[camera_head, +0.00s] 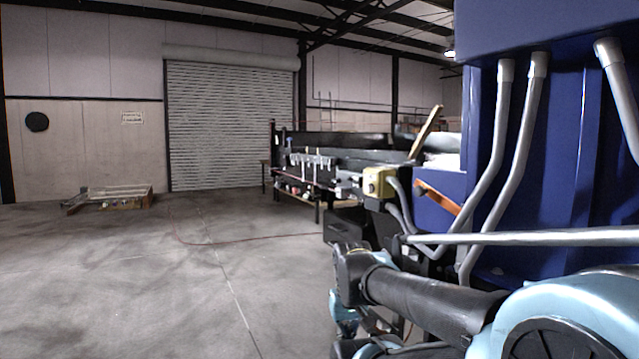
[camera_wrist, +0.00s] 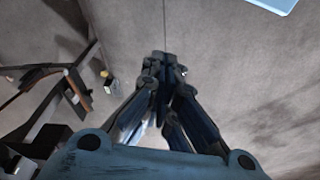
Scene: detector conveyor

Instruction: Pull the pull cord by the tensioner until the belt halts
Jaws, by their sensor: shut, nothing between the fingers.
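My gripper (camera_wrist: 163,62) shows in the wrist view with its dark fingers drawn together at the tips, shut and empty, above bare concrete floor. A thin dark line runs from the fingertips to the top of that view; I cannot tell whether it is a cord or a floor joint. In the head view a yellow box (camera_head: 376,182) with grey conduits sits at the near end of the long conveyor frame (camera_head: 312,180). I cannot make out the pull cord or the tensioner for certain. My fingertips are not clearly visible in the head view.
A tall blue cabinet (camera_head: 575,150) with grey conduits fills the right, with an orange bar (camera_head: 437,196) beside it. A thin red line crosses the floor. The left floor is mostly clear.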

